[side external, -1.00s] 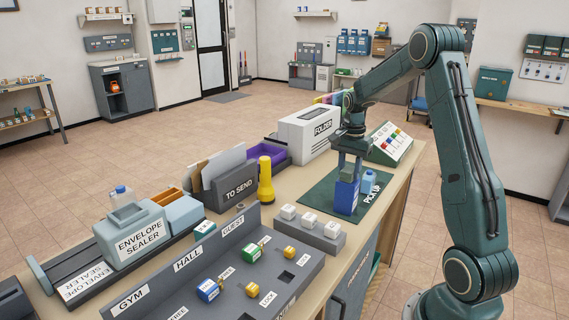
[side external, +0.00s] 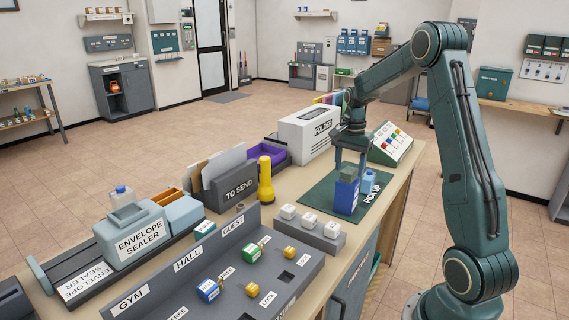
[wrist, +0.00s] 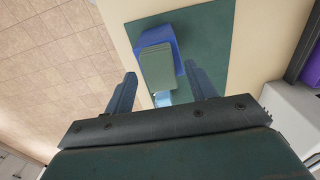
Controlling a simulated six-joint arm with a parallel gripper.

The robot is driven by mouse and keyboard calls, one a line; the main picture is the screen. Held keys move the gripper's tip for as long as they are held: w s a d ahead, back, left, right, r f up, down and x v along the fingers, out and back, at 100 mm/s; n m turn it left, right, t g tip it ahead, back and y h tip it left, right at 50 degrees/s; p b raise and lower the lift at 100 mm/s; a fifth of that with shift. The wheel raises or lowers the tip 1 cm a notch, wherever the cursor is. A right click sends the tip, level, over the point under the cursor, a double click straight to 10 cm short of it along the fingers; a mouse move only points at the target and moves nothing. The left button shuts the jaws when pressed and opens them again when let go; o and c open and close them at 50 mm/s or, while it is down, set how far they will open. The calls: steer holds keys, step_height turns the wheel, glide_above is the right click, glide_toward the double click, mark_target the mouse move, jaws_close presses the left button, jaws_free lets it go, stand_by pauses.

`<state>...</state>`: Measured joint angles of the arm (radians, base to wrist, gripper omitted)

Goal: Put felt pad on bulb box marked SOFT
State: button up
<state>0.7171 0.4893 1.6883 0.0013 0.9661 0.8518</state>
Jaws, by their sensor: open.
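The blue box (side external: 345,197) stands upright on the dark green mat; it also shows in the wrist view (wrist: 160,36). A grey-green pad (side external: 348,174) rests on top of it, seen from above in the wrist view (wrist: 158,67). The pad looks slightly turned and offset relative to the box there. No SOFT marking is readable on the box. My gripper (side external: 351,167) is open above the box, with its fingers apart on either side of the pad in the picture.
A grey block with white cubes (side external: 320,232), a yellow flashlight (side external: 265,181) and the white FOLDER machine (side external: 304,137) stand around the mat. The sloped button panel (side external: 391,143) is behind.

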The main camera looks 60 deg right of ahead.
mark_target(349, 170)
step_height(349, 170, up, 11)
stand_by(0.5)
steer(key=shift+f, duration=0.15)
steer(key=s+a+r+n+t+h, duration=0.1)
steer(key=s+a+r+n, duration=0.25)
steer(key=a, duration=0.65)
steer(key=s+a+r+n+t, duration=0.25)
steer(key=a+n, duration=0.25)
steer(key=a, duration=0.4)
steer(key=s+a+f+n+t+y, duration=0.1)
steer(key=s+a+f+n+t, duration=0.1)
steer(key=s+a+n, duration=0.7)
steer(key=s+a+f, duration=0.1)
steer(key=s+a, duration=0.1)
steer(key=a, duration=0.1)
steer(key=shift+s+f, duration=0.3)
steer(key=shift+f, duration=0.1)
